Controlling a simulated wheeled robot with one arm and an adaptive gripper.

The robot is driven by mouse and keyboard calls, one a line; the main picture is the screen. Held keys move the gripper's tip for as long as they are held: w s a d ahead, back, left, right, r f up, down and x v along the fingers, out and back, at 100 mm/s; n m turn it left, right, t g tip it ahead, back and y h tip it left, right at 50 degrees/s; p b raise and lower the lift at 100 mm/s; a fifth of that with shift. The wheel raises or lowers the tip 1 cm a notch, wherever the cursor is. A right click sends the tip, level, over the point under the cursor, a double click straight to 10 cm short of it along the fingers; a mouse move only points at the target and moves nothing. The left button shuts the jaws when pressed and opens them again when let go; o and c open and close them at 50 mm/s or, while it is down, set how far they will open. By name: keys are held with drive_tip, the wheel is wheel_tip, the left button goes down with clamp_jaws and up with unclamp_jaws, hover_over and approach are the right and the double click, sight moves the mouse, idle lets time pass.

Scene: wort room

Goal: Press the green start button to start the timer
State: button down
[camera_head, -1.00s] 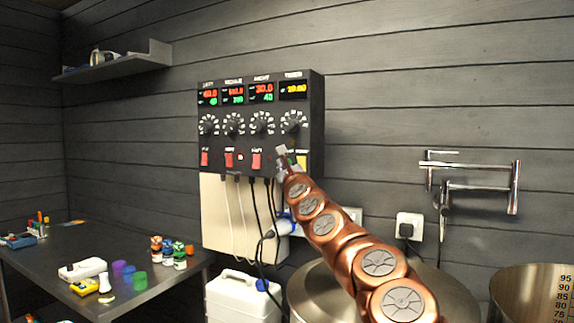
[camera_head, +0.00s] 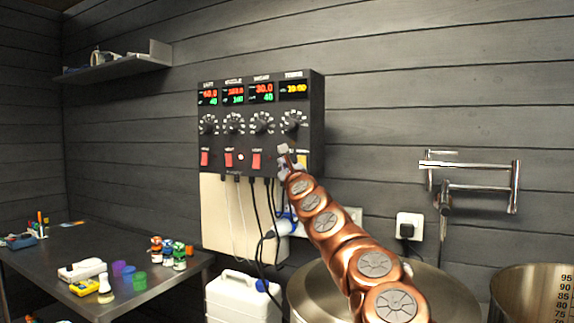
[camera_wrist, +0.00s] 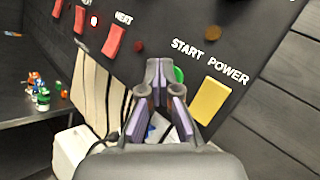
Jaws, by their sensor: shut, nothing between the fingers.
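The green start button (camera_wrist: 179,75) shows in the wrist view under the word START, just right of my gripper's fingertips and partly hidden by them. My gripper (camera_wrist: 157,68) is shut and empty, pointing at the panel; I cannot tell if it touches. In the head view my gripper (camera_head: 284,152) is at the lower right of the black control panel (camera_head: 317,120) and hides the button. The timer display (camera_head: 293,90) at the panel's top right shows yellow digits that look like 10:00.
A yellow power switch (camera_wrist: 210,100) is right of the green button. Red switches (camera_head: 256,160) line the panel's lower edge to the left. Cables hang below the panel. A metal pot (camera_head: 430,284) stands under my arm, and a wall-mounted folding pipe (camera_head: 478,186) is at right.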

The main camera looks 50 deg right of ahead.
drive_tip(key=shift+d, duration=0.35)
idle(0.5)
drive_tip(key=shift+s+a+f, duration=0.1)
drive_tip(key=shift+s+a, duration=0.05)
drive_tip(key=shift+a, duration=0.65)
drive_tip(key=shift+a, duration=0.1)
drive_tip(key=shift+s+a+p, duration=0.25)
drive_tip(key=shift+a+p, duration=0.15)
drive_tip(key=shift+a, duration=0.4)
drive_tip(key=shift+s+a+p, duration=0.2)
drive_tip(key=shift+a+p, duration=0.15)
drive_tip(key=shift+a, duration=0.4)
drive_tip(key=shift+s+a+p, duration=0.25)
drive_tip(key=shift+a+p, duration=0.15)
drive_tip(key=shift+a, duration=0.4)
